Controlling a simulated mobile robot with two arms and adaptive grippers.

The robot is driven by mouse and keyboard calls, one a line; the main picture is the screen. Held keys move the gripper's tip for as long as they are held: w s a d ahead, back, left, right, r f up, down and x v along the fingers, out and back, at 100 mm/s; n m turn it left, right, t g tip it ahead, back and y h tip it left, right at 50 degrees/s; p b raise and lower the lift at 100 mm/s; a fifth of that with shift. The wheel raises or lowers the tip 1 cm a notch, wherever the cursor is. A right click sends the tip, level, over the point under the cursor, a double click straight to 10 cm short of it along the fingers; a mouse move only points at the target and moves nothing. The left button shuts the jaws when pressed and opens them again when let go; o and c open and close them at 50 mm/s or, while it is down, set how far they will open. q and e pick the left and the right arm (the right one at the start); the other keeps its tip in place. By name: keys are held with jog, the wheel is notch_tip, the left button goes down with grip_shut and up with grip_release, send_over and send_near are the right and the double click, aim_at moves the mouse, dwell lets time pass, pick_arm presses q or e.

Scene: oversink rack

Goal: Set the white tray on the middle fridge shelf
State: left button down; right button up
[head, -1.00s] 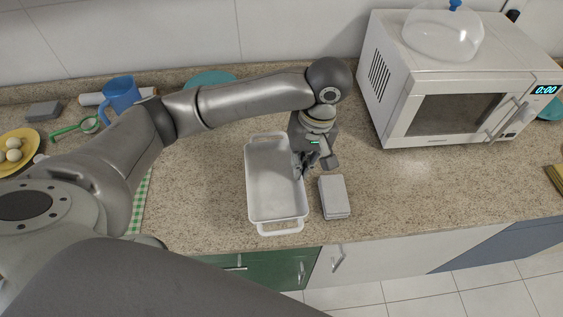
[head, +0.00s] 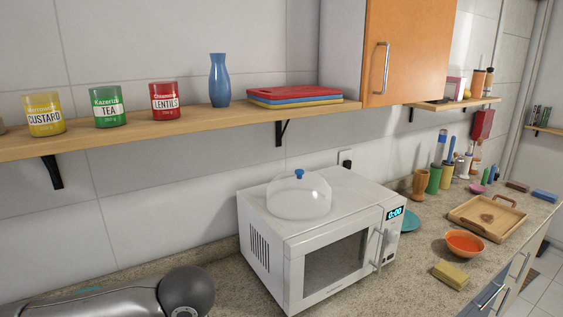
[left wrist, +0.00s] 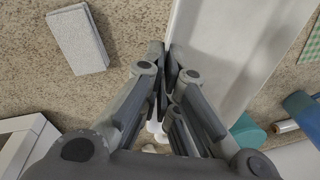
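The white tray (left wrist: 215,50) shows in the left wrist view, on the speckled counter to the right of my fingers. My left gripper (left wrist: 166,62) is at the tray's long side, with its fingers close together and the rim between them. The exact contact is partly hidden by the fingers. In the head view only part of my left arm shows at the bottom left; the tray and the gripper are out of that picture. My right gripper is in neither view. No fridge or fridge shelf shows.
A microwave (head: 320,245) with a clear dome (head: 298,196) on it stands on the counter. A wall shelf (head: 190,127) with tins, a vase and boards runs above. A grey block (left wrist: 78,38) lies near the gripper; a blue mug (left wrist: 301,105) stands at the wrist view's right.

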pick_arm(q)
jog(key=shift+s+a+r+m, duration=0.1)
jog(key=shift+s+a+m, duration=0.5)
jog(key=shift+a, duration=0.25)
jog(key=shift+s+a+m, duration=0.45)
jog(key=shift+a+m, duration=0.15)
jog(key=shift+a, duration=0.2)
jog(key=shift+w, duration=0.1)
